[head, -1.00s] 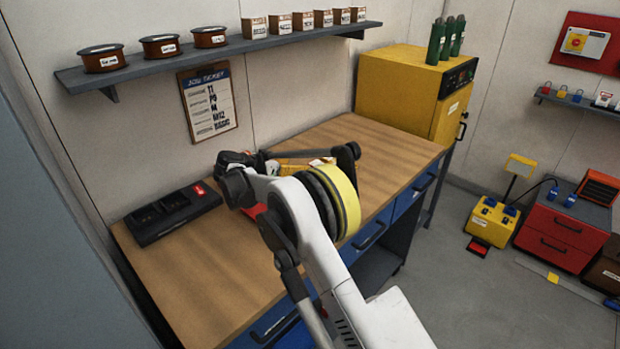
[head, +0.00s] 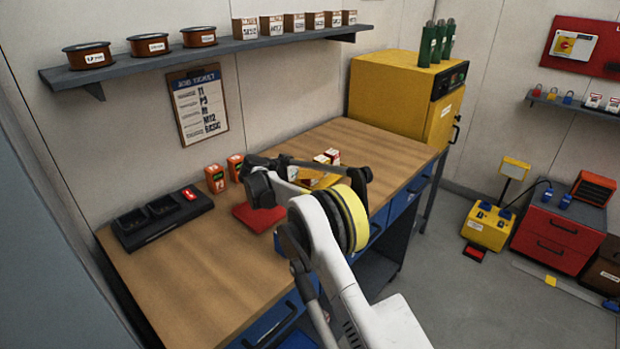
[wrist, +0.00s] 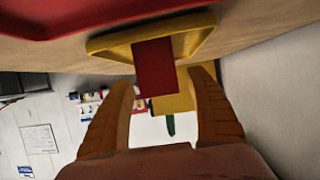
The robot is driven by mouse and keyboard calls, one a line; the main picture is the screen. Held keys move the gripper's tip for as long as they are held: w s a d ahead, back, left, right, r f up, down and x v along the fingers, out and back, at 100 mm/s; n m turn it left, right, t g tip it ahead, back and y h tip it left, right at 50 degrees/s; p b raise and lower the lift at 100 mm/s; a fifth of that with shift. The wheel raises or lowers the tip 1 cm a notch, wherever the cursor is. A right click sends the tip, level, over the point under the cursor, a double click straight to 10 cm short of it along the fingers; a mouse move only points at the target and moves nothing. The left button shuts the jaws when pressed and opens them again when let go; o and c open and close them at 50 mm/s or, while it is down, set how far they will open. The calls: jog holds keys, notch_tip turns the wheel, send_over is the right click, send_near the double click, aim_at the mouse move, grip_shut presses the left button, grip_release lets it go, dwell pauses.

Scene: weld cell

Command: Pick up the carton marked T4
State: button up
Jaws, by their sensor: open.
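In the wrist view, a plain dark red carton (wrist: 155,68) shows ahead of my gripper, in front of a yellow tray (wrist: 108,44). My gripper (wrist: 162,78) is open, its two fingers apart with the carton's near end between or just beyond the tips; I cannot tell which. In the head view, red-and-white cartons (head: 333,155) stand at the yellow tray (head: 326,182), partly behind my arm. My gripper's fingers are hidden there. I cannot read a T4 mark on any carton.
A red tray (head: 256,216), two orange boxes (head: 215,179) and a black charger (head: 162,218) are on the wooden bench (head: 205,285). A wall shelf (head: 220,50) holds spools and small cartons. A yellow oven (head: 395,95) stands at the bench's far end. The front left bench is clear.

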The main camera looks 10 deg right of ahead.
jog(key=shift+r, duration=0.1)
jog(key=c, duration=1.3)
